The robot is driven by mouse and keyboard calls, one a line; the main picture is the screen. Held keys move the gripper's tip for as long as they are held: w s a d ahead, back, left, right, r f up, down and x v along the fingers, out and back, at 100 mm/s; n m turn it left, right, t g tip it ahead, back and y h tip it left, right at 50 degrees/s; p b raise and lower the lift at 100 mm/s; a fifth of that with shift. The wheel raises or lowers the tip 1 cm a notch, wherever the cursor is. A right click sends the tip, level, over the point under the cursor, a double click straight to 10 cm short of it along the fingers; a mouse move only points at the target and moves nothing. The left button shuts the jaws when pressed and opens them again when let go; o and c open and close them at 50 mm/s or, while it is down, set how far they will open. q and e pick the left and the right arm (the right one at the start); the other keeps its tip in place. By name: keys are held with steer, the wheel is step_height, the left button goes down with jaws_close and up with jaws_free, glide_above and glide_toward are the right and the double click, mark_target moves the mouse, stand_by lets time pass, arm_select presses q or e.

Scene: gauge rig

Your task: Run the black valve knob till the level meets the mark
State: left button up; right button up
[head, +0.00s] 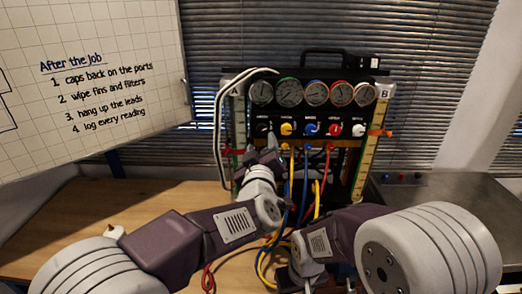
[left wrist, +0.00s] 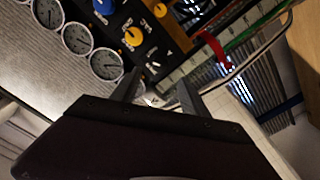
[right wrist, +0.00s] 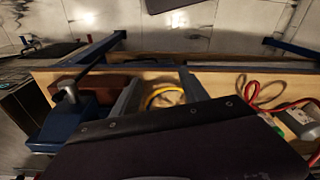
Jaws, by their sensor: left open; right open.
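The gauge rig (head: 318,113) stands on the bench with a row of dials above a row of knobs. The black valve knob (head: 263,130) is at the left end of the knob row. My left gripper (head: 265,156) is just below it, open and empty; in the left wrist view its fingers (left wrist: 158,92) reach towards the dark panel, where the black knob is hard to make out. Column A (head: 238,125) has a red marker (head: 233,151); its liquid level is too small to read. My right gripper (right wrist: 158,92) is open and empty above the bench.
Column B (head: 369,150) with an orange marker (head: 380,133) stands at the rig's right. Yellow (head: 286,129), blue (head: 310,129), red (head: 334,130) and white (head: 358,130) knobs continue the row. Coloured hoses hang below. A whiteboard (head: 95,150) stands left.

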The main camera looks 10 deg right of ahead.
steer(key=shift+w, duration=0.1)
arm_select(q)
steer(key=s+a+f+m+g+y, duration=0.3)
steer(key=a+f+g, duration=0.4)
steer(key=a+f, duration=1)
arm_select(e)
steer(key=m+t+h, duration=0.3)
steer(key=t+h, duration=0.2)
steer(key=t, duration=1.1)
glide_toward(262, 130)
steer(key=p+x, duration=0.1)
steer(key=x, duration=0.8)
steer(key=shift+w+d+p, duration=0.1)
steer(key=shift+w+p, duration=0.05)
steer(key=shift+p, duration=0.2)
arm_select(q)
steer(key=s+a+f+g+y, duration=0.1)
steer(key=s+a+f+g, duration=0.3)
steer(key=s+a+f, duration=0.2)
steer(key=s+a+f+g, duration=0.5)
steer(key=s+a, duration=0.5)
steer(key=s, duration=0.5)
steer(key=shift+f+m+y, duration=0.3)
steer(key=shift+f+y, duration=0.1)
steer(key=shift+f, duration=0.15)
